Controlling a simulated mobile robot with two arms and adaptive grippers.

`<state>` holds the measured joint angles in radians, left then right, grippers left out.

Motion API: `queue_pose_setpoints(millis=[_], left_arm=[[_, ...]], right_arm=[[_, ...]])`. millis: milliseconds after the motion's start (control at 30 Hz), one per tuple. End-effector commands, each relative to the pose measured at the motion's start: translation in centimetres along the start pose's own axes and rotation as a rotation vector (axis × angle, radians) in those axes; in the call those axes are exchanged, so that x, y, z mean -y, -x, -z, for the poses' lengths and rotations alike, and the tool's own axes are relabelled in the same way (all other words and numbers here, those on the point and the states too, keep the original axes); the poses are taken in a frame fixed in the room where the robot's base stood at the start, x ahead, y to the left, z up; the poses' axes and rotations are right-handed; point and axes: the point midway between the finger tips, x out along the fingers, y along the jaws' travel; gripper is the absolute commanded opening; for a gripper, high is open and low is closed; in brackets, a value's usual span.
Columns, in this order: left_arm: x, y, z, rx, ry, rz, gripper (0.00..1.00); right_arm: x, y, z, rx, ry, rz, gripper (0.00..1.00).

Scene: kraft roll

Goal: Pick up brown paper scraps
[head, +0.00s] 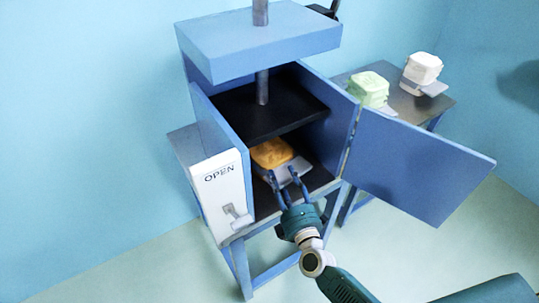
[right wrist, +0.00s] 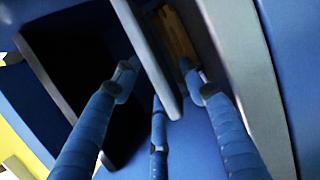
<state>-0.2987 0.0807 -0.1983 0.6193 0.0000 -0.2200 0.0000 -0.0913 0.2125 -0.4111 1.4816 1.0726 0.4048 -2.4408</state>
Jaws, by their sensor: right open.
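The brown paper scraps (head: 271,152) show as an orange-brown block on a grey tray (head: 298,167) inside the blue press box. A brown strip of them (right wrist: 178,36) also shows in the right wrist view. My right gripper (head: 282,176) reaches in through the open front, its fingers at the tray's near edge. In the right wrist view, the right gripper (right wrist: 158,82) is open, with a grey bar-like part (right wrist: 148,50) running between its fingers. I cannot tell whether they touch it. My left gripper is not in view.
The blue door (head: 420,170) stands open to the right. A black plate (head: 270,105) hangs above the scraps. A white panel (head: 223,195) marked OPEN is at the left. A side table (head: 415,107) holds green (head: 368,87) and white (head: 423,68) blocks.

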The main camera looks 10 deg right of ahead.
Motion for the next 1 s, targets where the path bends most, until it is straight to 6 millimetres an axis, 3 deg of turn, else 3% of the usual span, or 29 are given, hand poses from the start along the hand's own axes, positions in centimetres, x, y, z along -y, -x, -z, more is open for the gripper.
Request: queue_pose_setpoints(millis=[233, 433, 767, 1000], left_arm=[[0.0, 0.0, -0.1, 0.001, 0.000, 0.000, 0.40], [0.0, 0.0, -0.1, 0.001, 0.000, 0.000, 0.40], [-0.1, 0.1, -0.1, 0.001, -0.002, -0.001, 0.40], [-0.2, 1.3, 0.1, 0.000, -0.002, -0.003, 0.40]], right_arm=[[0.0, -0.2, 0.0, 0.000, 0.000, 0.001, 0.41], [0.0, -0.1, 0.0, 0.000, 0.000, 0.001, 0.01], [-0.1, -0.2, 0.0, 0.000, 0.000, -0.001, 0.00], [-1.2, -0.4, -0.6, 0.000, 0.000, -0.002, 0.00]])
